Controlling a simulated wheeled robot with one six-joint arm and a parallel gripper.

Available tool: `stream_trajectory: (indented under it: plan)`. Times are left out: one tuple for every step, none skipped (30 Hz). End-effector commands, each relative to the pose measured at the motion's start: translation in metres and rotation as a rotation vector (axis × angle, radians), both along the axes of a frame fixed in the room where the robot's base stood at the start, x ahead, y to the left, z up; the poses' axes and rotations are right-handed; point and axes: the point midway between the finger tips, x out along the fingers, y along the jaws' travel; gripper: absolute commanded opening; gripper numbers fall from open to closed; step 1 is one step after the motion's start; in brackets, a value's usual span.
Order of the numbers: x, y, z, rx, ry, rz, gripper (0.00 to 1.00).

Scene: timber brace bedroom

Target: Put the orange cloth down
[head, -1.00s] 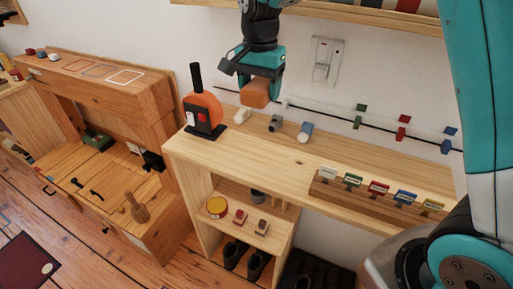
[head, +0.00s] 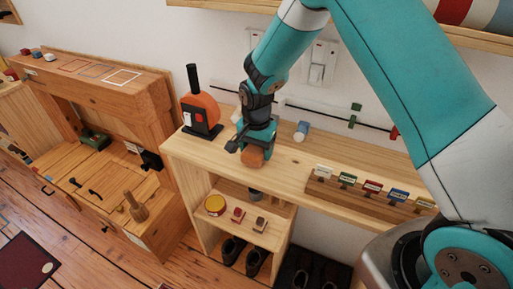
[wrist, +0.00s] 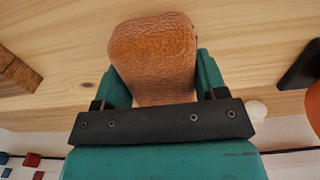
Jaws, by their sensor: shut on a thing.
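The orange cloth (head: 253,157) is a small, rounded, bunched bundle with a wrinkled surface. My gripper (head: 257,148) is shut on it, low over the front part of the pale wooden shelf top (head: 225,151). In the wrist view the cloth (wrist: 152,55) sits between the two teal fingers, with the wood surface behind it. I cannot tell whether the cloth touches the wood.
An orange and black device with an upright handle (head: 201,112) stands left of my gripper. A blue-white cylinder (head: 301,131) lies behind to the right. Several coloured tags (head: 347,180) stand in a wooden strip at right. Bare wood lies between.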

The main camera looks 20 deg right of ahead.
Motion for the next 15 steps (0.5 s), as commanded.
stream_trajectory:
  plan:
    - [0.0003, 0.0001, -0.0022, 0.0, -0.001, 0.0, 0.43]
    - [0.0006, 0.0001, -0.0027, 0.001, -0.002, 0.0, 0.43]
    - [0.0007, 0.0001, -0.0025, 0.001, -0.004, 0.0, 0.43]
    - [0.0007, 0.0001, -0.0023, 0.001, -0.004, 0.0, 0.43]
    - [0.0006, 0.0001, -0.0023, 0.0, -0.003, 0.0, 0.43]
    - [0.0006, 0.0001, -0.0023, 0.001, -0.002, 0.0, 0.43]
    - [0.0006, 0.0001, -0.0025, 0.001, -0.002, 0.0, 0.43]
    - [0.0005, 0.0001, -0.0031, 0.001, -0.002, 0.0, 0.43]
    - [0.0005, 0.0001, -0.0045, 0.001, -0.002, 0.0, 0.43]
    - [0.0004, 0.0, -0.0057, 0.001, -0.002, 0.0, 0.43]
    - [0.0004, 0.0, -0.0051, 0.001, -0.002, 0.0, 0.7]
    - [0.0004, 0.0, -0.0046, 0.001, -0.002, 0.0, 0.79]
    - [0.0004, 0.0, -0.0046, 0.001, -0.002, 0.0, 0.86]
    - [0.0004, 0.0, -0.0046, 0.001, -0.002, 0.0, 0.91]
    - [0.0003, 0.0001, -0.0045, 0.001, -0.002, 0.0, 0.91]
